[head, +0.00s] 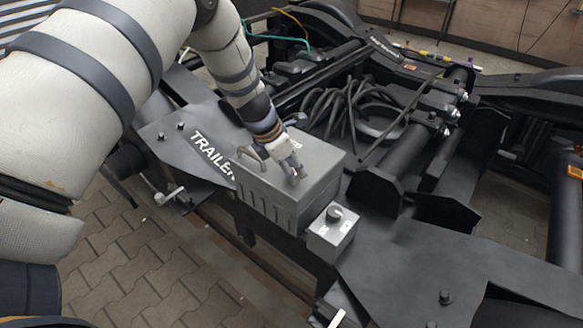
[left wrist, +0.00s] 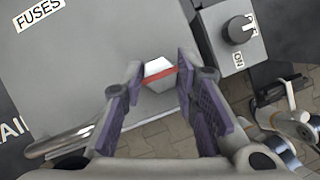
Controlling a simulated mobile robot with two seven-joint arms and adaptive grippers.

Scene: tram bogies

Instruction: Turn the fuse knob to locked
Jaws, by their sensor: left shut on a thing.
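The grey fuse box (head: 290,190) stands in the middle of the head view. In the left wrist view its lid (left wrist: 85,60) carries the label FUSES. The fuse knob (left wrist: 160,74), pale with a red stripe across it, sits near the lid's edge. My left gripper (head: 295,176) reaches down onto the box. In the left wrist view my left gripper (left wrist: 158,76) has its fingers on both sides of the knob, shut on it. The knob's lock marking is not readable.
A small grey switch box (head: 332,236) with a black knob (head: 334,213) stands beside the fuse box; ON is legible in the wrist view. A grey bent bar (left wrist: 70,135) is left of the fingers. Black cables (head: 340,105) lie behind. Paving (head: 150,270) shows in front.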

